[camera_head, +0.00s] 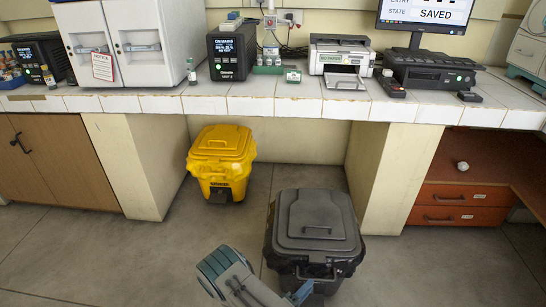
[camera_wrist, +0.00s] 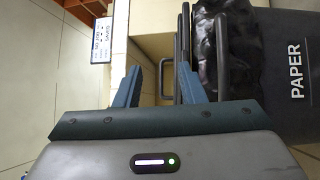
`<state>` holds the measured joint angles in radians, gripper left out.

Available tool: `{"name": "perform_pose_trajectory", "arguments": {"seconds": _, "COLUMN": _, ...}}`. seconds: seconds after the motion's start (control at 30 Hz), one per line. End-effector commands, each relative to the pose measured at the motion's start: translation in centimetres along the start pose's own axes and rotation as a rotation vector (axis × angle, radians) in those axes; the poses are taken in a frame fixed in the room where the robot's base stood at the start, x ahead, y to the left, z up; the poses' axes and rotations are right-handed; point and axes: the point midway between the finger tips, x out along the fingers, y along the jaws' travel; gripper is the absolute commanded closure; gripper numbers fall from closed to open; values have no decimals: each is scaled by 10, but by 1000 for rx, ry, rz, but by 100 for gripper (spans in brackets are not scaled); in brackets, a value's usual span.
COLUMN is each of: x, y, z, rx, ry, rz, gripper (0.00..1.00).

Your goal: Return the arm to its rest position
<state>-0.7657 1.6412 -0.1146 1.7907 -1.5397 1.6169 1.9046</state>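My gripper (camera_wrist: 159,72) shows in the wrist view with its two blue fingers spread apart and nothing between them. In the head view my arm (camera_head: 235,278) is at the bottom centre, low in front of the benches. A blue part of its end (camera_head: 300,292) overlaps the lower front of the dark grey lidded bin (camera_head: 318,218). In the wrist view, which is turned sideways, this bin (camera_wrist: 238,60) is close at the right, marked PAPER and with a black bag at its rim. The head view cuts off part of the gripper.
A yellow bin (camera_head: 220,160) stands under the tiled bench (camera_head: 270,106). The bench carries a white two-door incubator (camera_head: 118,45), a black box (camera_head: 231,52), a printer (camera_head: 341,58) and a monitor reading SAVED (camera_head: 425,15). Orange drawers (camera_head: 460,204) are at the right. Floor is clear at left.

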Motion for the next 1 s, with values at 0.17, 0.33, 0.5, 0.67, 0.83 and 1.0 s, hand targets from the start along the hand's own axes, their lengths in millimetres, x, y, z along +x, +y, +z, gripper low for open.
{"name": "perform_pose_trajectory", "arguments": {"seconds": 0.17, "x": 29, "y": 72, "z": -2, "rx": -44, "ry": -237, "rz": -47, "gripper": 64}}
{"name": "perform_pose_trajectory", "arguments": {"seconds": 0.33, "x": 48, "y": 132, "z": 6, "rx": -80, "ry": -442, "rz": -132, "gripper": 64}}
{"name": "perform_pose_trajectory", "arguments": {"seconds": 0.5, "x": 63, "y": 189, "z": 19, "rx": -98, "ry": -624, "rz": -250, "gripper": 64}}
{"name": "perform_pose_trajectory", "arguments": {"seconds": 0.67, "x": 71, "y": 240, "z": 33, "rx": -96, "ry": -769, "rz": -388, "gripper": 64}}
{"name": "perform_pose_trajectory", "arguments": {"seconds": 0.83, "x": 74, "y": 292, "z": 50, "rx": -70, "ry": -889, "rz": -555, "gripper": 64}}
{"name": "perform_pose_trajectory", "arguments": {"seconds": 1.0, "x": 72, "y": 341, "z": 66, "rx": -20, "ry": -970, "rz": -735, "gripper": 64}}
